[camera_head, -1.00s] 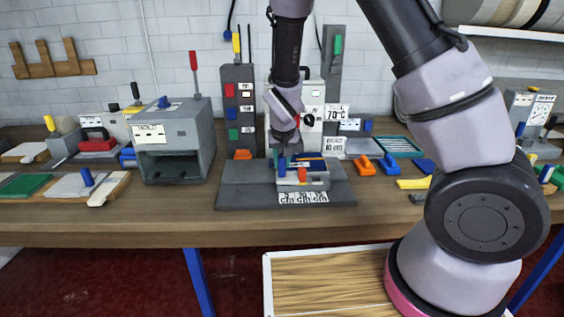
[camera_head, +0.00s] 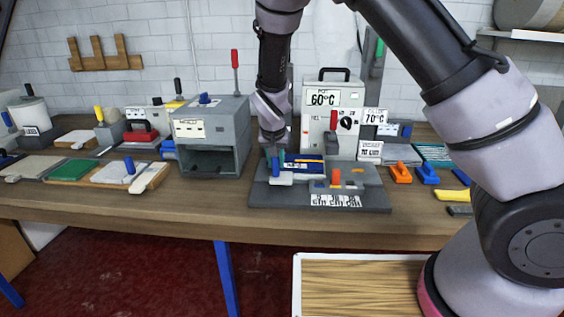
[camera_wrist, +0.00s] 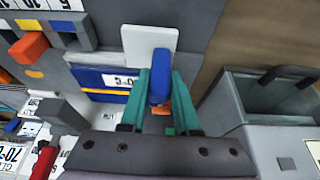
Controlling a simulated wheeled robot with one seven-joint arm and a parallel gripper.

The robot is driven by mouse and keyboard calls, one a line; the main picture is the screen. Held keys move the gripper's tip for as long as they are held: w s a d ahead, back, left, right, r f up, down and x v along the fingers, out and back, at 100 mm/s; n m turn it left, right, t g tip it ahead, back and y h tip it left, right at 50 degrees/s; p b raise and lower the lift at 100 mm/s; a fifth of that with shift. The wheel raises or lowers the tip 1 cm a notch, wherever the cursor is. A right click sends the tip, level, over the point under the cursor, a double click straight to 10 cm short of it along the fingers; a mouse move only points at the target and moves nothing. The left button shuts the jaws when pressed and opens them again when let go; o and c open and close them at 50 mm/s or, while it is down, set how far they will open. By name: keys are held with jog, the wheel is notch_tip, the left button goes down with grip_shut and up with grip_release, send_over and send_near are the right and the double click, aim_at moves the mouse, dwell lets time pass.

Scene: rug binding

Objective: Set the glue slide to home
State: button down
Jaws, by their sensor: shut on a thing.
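The glue slide is a white plate (camera_head: 281,179) with an upright blue handle; it sits at the left part of a grey base (camera_head: 262,198). My gripper (camera_head: 274,160) has teal fingers and is shut on the blue handle (camera_wrist: 160,80). The white plate also shows in the wrist view (camera_wrist: 148,40), just beyond the handle. A dark blue strip with a yellow line (camera_head: 308,160) runs behind the slide. An orange tab (camera_head: 336,178) stands to the right, above a white marked label (camera_head: 336,201). Which mark means home cannot be read.
A grey box oven (camera_head: 212,135) stands close on the left of the base. A glue pot unit marked 60°C (camera_head: 322,98) stands behind. Orange (camera_head: 400,173) and blue (camera_head: 426,174) clamps lie to the right. Bare bench edge (camera_head: 200,222) is in front.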

jog(key=shift+a+r, duration=0.1)
jog(key=shift+a, duration=0.25)
jog(key=c, duration=0.6)
grip_release()
jog(key=shift+c, duration=0.2)
jog(key=v, duration=1)
jog(key=shift+s+r, duration=0.2)
jog(key=shift+r, duration=0.1)
jog(key=shift+d, duration=0.1)
jog(key=s+d+r+m+y, duration=0.1)
jog(key=s+d+r+y, duration=0.1)
jog(key=d+r, duration=0.7)
jog(key=s+d+r+m+y, duration=0.1)
jog(key=s+d+r+m, duration=0.1)
jog(key=d+r, duration=0.75)
jog(key=s+d+r+t, duration=0.2)
jog(key=s+d+r, duration=0.2)
jog(key=s+d, duration=0.8)
jog(key=shift+s+d+r+m+t+h, duration=0.15)
jog(key=shift+s+d+m+t+h, duration=0.25)
jog(key=shift+s, duration=0.55)
